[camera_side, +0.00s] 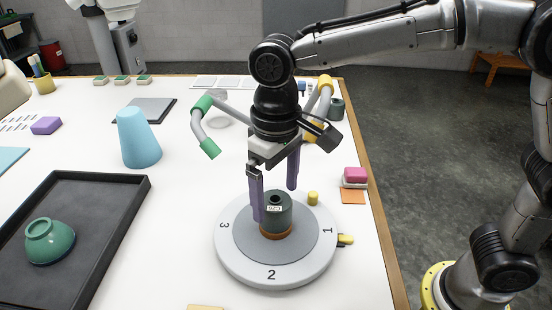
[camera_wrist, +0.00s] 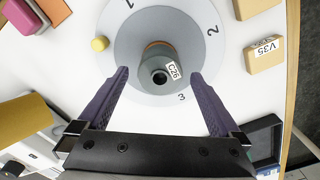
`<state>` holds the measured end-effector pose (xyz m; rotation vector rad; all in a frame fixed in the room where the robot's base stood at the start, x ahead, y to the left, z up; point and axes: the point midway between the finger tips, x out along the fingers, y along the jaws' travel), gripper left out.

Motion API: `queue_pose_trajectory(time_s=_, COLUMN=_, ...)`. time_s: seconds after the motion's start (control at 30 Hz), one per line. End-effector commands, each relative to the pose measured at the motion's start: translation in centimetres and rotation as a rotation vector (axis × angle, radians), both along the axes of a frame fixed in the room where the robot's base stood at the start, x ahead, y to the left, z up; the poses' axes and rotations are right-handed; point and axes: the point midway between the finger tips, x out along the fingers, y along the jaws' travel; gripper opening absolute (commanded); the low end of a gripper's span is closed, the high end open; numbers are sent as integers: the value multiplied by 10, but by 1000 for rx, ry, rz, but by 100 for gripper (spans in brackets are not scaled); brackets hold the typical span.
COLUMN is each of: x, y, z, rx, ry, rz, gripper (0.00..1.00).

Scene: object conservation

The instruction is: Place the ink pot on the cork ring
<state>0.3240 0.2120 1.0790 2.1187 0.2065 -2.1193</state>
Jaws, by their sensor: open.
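The ink pot (camera_side: 276,210) is a dark green, upright pot with a dark round opening and a white label. It appears to rest on the cork ring (camera_side: 277,235), an orange-brown band under its base, on a grey turntable (camera_side: 235,265) marked 1, 2 and 3. In the wrist view the pot (camera_wrist: 160,60) has its "C26" label facing right, and a sliver of the cork ring (camera_wrist: 154,44) shows. My gripper (camera_side: 275,205) is open, its purple fingers on either side of the pot. In the wrist view the fingers of my gripper (camera_wrist: 160,73) stand apart from it.
A yellow peg (camera_side: 313,198) stands on the turntable's right side. A black tray (camera_side: 110,230) with a green bowl (camera_side: 50,241) lies left, a blue cup (camera_side: 138,138) behind. A pink block (camera_side: 355,175) is near the right edge. Another dark green pot (camera_side: 336,108) stands behind.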

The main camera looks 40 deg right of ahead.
Motion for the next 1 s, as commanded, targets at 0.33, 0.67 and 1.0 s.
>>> queue_pose_trajectory(time_s=0.33, x=1, y=0, z=70, rx=2, ry=-3, rz=0, gripper=100)
queue_pose_trajectory(time_s=0.67, x=0, y=0, z=95, rx=0, ry=0, rz=0, gripper=100)
queue_pose_trajectory(time_s=1.0, x=0, y=-3, z=99, rx=7, ry=-11, rz=-7, gripper=100)
